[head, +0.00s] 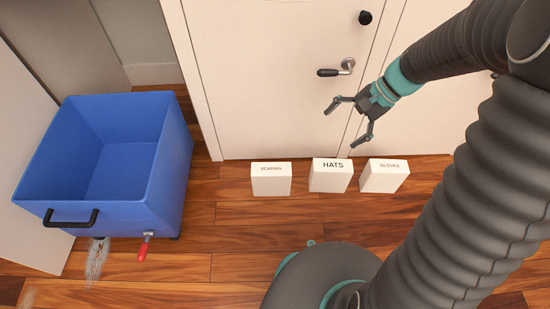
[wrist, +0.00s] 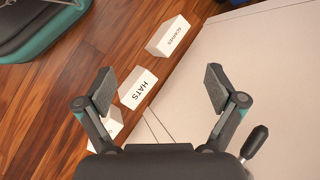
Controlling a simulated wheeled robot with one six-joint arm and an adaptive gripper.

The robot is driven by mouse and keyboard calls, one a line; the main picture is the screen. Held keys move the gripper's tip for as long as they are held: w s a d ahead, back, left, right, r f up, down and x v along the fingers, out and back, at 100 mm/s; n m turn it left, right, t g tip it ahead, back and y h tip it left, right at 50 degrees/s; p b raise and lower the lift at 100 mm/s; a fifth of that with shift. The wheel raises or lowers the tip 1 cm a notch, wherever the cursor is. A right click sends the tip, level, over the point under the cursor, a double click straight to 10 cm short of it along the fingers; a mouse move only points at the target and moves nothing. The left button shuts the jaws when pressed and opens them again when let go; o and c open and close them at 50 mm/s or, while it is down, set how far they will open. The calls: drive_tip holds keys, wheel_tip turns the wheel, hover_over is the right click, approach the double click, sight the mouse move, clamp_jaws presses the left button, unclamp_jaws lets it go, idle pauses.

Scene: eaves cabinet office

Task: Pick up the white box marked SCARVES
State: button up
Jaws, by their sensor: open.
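The white box marked SCARVES (head: 271,182) stands on the wooden floor at the foot of the white door, leftmost of three white boxes. In the wrist view the SCARVES box (wrist: 168,42) shows beyond the fingertips, toward the top. My gripper (head: 339,131) is open and empty, in the air in front of the door, up and to the right of the SCARVES box. Its two fingers are spread wide in the wrist view (wrist: 157,76), and neither touches a box.
The HATS box (head: 330,176) stands close right of SCARVES, and the GLOVES box (head: 384,177) is right of that. The door (head: 260,90) has a lever handle (head: 336,70) near my gripper. Floor before the boxes is clear.

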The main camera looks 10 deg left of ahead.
drive_tip(key=w+a+f+m+g+y+b, duration=0.1)
drive_tip(key=w+a+f+m+y, duration=0.15)
drive_tip(key=f, duration=0.45)
drive_tip(key=w+a+f+m+g+y+b, duration=0.15)
drive_tip(key=w+f, duration=0.25)
drive_tip(key=f, duration=0.4)
drive_tip(key=m+t+y+b, duration=0.1)
drive_tip(key=m+t+y, duration=0.15)
drive_tip(key=m, duration=0.25)
approach(278, 169)
drive_tip(key=shift+g, duration=0.5)
drive_tip(key=x, duration=0.7)
drive_tip(key=b+x, duration=0.1)
drive_tip(key=x, duration=0.3)
drive_tip(key=shift+w+a+f, duration=0.15)
drive_tip(key=shift+w+a, duration=0.15)
drive_tip(key=shift+y, duration=0.25)
drive_tip(key=shift+c, duration=0.3)
clamp_jaws()
